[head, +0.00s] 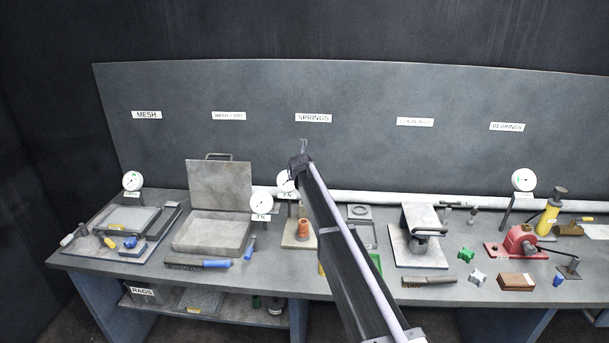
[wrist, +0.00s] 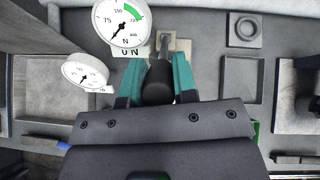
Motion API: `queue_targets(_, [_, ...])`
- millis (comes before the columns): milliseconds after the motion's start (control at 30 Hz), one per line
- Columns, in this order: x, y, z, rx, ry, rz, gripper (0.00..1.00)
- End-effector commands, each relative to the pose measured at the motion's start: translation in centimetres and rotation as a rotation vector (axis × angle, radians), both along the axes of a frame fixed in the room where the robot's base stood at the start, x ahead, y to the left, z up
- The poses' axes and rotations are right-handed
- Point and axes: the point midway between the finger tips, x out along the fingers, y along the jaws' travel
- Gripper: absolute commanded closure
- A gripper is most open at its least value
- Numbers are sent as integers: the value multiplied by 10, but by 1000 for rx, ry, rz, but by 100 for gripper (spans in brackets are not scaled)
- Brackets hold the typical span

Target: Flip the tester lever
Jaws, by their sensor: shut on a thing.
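In the wrist view, my gripper (wrist: 155,78) has its teal fingers on either side of a black knob (wrist: 157,90), shut on it. The knob appears to be the handle end of the tester lever; a grey metal piece of the tester (wrist: 168,46) shows just beyond it. A white gauge marked N (wrist: 121,24) stands just left of the knob. In the head view, my arm covers the gripper and the lever. The tester base (head: 292,243) with an orange-brown spring (head: 303,230) shows left of my arm under the SPRINGS sign (head: 313,118).
A second white gauge (head: 262,203) stands left of the tester, beside an open grey metal box (head: 212,232). A grey press (head: 420,235) and a red pump (head: 519,243) stand to the right. A pale pipe (head: 390,198) runs along the back of the bench.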

Motion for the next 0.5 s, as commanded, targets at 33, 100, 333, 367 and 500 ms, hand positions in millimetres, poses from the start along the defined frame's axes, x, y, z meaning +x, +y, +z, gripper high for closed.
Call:
queue_targets(33, [-1,-1,0,-2,3,0,100])
queue_targets(100, [-1,-1,0,-2,3,0,100])
queue_targets(333, [-1,-1,0,-2,2,0,52])
queue_targets(367, [-1,-1,0,-1,2,-1,49])
queue_targets(500, [-1,-1,0,-1,1,-1,48])
